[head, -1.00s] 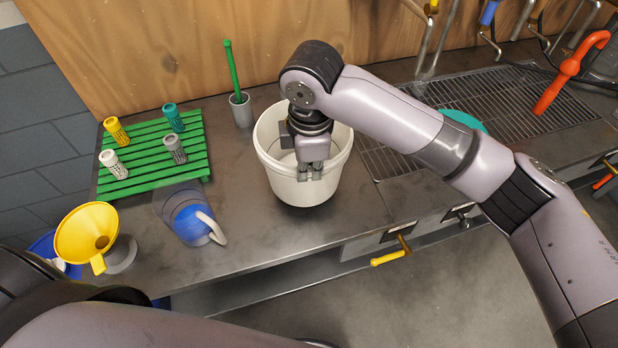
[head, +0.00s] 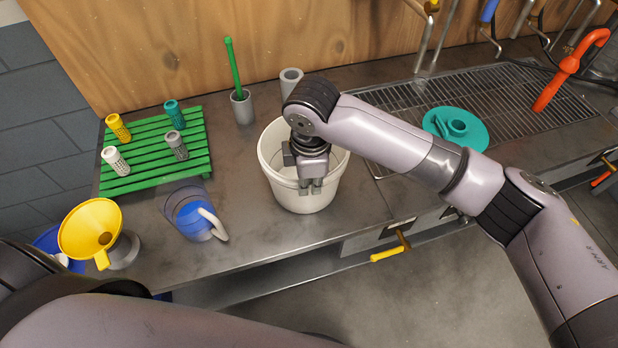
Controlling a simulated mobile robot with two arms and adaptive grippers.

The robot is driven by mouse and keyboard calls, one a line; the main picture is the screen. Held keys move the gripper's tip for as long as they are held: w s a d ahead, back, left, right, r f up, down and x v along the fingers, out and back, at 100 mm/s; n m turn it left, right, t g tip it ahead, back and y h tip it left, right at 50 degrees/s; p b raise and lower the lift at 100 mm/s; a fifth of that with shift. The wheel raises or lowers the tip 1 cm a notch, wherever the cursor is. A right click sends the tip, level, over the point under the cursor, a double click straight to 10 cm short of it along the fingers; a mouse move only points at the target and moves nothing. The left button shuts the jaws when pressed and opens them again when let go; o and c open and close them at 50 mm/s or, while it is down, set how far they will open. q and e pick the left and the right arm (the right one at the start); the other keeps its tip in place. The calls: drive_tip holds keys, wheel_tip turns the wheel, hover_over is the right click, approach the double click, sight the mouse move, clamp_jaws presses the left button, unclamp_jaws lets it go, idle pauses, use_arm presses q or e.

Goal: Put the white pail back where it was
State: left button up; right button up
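The white pail (head: 300,202) stands upright at the middle of the metal counter in the head view, at or just above its surface; I cannot tell whether it touches. My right gripper (head: 311,188) reaches down over the pail's mouth, with its fingers at the near rim. It looks shut on that rim, and the fingers hide part of it. My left gripper is out of view; only part of my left arm shows at the lower left.
A grey cup (head: 291,80) stands behind the pail, with a grey holder (head: 242,108) and green stick to its left. A blue jug (head: 193,218), green rack (head: 150,178) and yellow funnel (head: 88,232) stand left. A teal dish (head: 470,136) lies right.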

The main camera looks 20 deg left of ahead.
drive_tip(key=shift+o, duration=1.2)
wheel_tip(320, 180, up, 12)
drive_tip(key=s+b, duration=0.1)
drive_tip(key=b, duration=0.1)
drive_tip(key=shift+d+r+b, duration=0.15)
drive_tip(key=shift+d+b, duration=0.05)
drive_tip(key=shift+b, duration=0.2)
